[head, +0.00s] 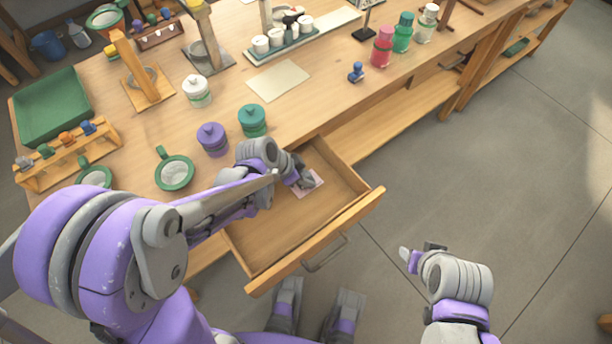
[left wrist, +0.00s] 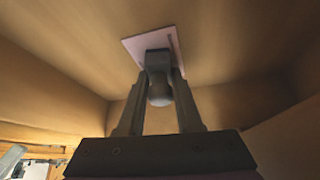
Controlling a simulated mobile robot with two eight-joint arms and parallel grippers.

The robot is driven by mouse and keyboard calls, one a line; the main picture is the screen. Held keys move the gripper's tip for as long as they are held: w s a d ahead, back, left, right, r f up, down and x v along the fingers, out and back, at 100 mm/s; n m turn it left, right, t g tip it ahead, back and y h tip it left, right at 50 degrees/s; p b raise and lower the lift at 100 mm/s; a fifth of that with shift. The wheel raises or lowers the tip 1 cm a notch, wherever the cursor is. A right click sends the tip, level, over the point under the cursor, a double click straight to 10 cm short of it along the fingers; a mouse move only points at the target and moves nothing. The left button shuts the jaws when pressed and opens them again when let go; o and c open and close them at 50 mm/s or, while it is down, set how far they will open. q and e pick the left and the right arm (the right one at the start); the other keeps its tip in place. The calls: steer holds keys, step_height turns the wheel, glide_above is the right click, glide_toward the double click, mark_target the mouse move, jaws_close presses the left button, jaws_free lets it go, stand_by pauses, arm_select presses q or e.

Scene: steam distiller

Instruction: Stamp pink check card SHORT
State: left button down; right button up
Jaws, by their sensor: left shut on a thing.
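The pink check card (head: 317,180) lies in the open drawer and is partly hidden by my left gripper (head: 304,184). It also shows in the left wrist view (left wrist: 133,44). There, my left gripper (left wrist: 160,95) is shut on a dark grey stamp-like thing (left wrist: 159,62) with a rounded knob. Its dark block overlaps the card and appears to rest on it. No marking can be read on the card. My right gripper (head: 420,256) is over the floor, right of the drawer, away from the card; its jaw gap is unclear.
The wooden drawer (head: 275,245) is pulled out. On the bench are a blue stamp-like piece (head: 356,72), a pale sheet (head: 278,81), purple (head: 212,139) and teal (head: 252,121) jars, a green cup (head: 174,172), a green tray (head: 50,115) and a small rack (head: 65,160).

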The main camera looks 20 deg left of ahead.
stand_by(0.5)
arm_select(q)
steer(key=shift+r+p, duration=2.75)
steer(key=shift+r, duration=0.8)
steer(key=shift+f, duration=0.1)
